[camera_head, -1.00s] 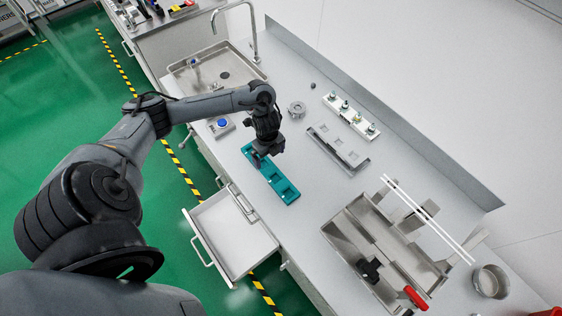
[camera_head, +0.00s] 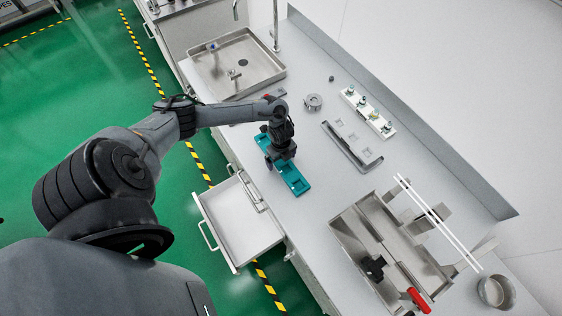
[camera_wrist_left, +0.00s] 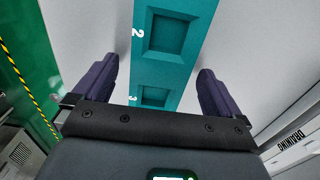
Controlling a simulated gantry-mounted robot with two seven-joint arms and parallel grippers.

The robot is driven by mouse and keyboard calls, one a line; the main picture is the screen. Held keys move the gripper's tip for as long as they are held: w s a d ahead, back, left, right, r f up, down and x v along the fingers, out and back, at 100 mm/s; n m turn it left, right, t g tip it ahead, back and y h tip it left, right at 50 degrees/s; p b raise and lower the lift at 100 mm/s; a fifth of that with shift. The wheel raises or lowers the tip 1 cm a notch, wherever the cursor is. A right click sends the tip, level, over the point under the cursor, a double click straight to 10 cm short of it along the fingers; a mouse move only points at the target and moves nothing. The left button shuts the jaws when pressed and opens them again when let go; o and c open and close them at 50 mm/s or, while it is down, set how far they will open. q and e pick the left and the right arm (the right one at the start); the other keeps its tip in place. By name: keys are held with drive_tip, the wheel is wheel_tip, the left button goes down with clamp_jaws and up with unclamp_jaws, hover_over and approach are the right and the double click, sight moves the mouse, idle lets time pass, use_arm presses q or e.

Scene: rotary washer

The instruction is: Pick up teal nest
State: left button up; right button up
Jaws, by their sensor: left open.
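The teal nest (camera_head: 292,180) is a long flat bar with square recesses, lying on the grey counter near its front edge. In the left wrist view the nest (camera_wrist_left: 152,72) runs between my left gripper's dark fingers, with the numbers 2 and 3 printed beside its recesses. My left gripper (camera_head: 276,163) is over the middle of the nest and hides part of it. In the left wrist view the left gripper (camera_wrist_left: 158,82) is open, one finger on each side of the nest, with a gap to each edge. My right gripper is out of view.
An open drawer (camera_head: 236,222) juts out below the counter edge. A grey tray (camera_head: 352,146), a white rack with small fittings (camera_head: 368,110) and a round metal part (camera_head: 313,102) stand farther back. A metal basin (camera_head: 385,240) is at right, a sink (camera_head: 232,68) at the far left.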

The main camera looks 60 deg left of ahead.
use_arm(q)
drive_tip(key=shift+f, duration=0.3)
drive_tip(key=shift+c, duration=0.3)
drive_tip(key=c, duration=1.2)
drive_tip(key=shift+r, duration=0.15)
